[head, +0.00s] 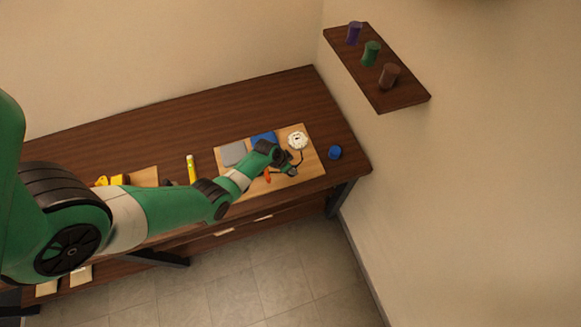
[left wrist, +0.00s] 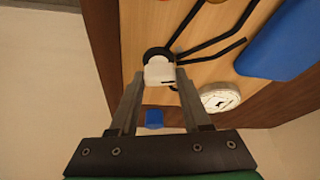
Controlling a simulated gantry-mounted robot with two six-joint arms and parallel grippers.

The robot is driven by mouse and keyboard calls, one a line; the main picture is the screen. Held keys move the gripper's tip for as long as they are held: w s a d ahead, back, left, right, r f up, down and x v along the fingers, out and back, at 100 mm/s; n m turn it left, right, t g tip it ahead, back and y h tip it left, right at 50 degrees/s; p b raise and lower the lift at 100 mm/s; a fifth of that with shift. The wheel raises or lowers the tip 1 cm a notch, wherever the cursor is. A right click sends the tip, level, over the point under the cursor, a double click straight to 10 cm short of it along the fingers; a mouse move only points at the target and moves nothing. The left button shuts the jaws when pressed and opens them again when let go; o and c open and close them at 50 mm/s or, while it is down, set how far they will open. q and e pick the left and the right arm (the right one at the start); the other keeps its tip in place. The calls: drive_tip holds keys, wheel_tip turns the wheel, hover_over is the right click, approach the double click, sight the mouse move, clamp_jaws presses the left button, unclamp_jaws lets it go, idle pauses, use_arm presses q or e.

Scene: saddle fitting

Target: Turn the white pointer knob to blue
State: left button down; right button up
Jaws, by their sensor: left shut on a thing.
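The white pointer knob (left wrist: 158,71) sits on a dark round base on the wooden board in the left wrist view. My left gripper (left wrist: 160,80) has its fingers on both sides of the knob and is shut on it. In the head view my left gripper (head: 288,169) is low over the right part of the board (head: 312,171), and the knob is too small and covered to make out. Black lines run from the knob's base across the board. Which way the pointer faces cannot be told. My right gripper is not in view.
A white round piece (head: 297,140), a blue block (head: 263,138) and a grey block (head: 233,153) are on the board. An orange piece (head: 267,175) lies near my arm. A blue cylinder (head: 335,152) stands right of the board. A wall shelf (head: 398,98) holds several cylinders.

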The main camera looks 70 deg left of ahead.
use_arm(q)
drive_tip(key=m+h, duration=0.1)
drive_tip(key=m, duration=0.2)
drive_tip(key=shift+a+m, duration=0.15)
drive_tip(key=shift+m, duration=0.15)
drive_tip(key=m+h, duration=0.1)
drive_tip(key=m, duration=0.1)
drive_tip(key=shift+a+m, duration=0.1)
drive_tip(key=shift+m, duration=0.3)
drive_tip(key=shift+w+f+m+h+b, duration=0.15)
drive_tip(key=shift+m+h+b, duration=0.5)
drive_tip(key=shift+m, duration=0.55)
drive_tip(key=shift+m+g+h+b, duration=0.25)
drive_tip(key=shift+m+g+b, duration=0.15)
drive_tip(key=shift+m+b, duration=0.4)
drive_tip(key=shift+m, duration=0.4)
drive_tip(key=shift+c, duration=1.8)
unclamp_jaws()
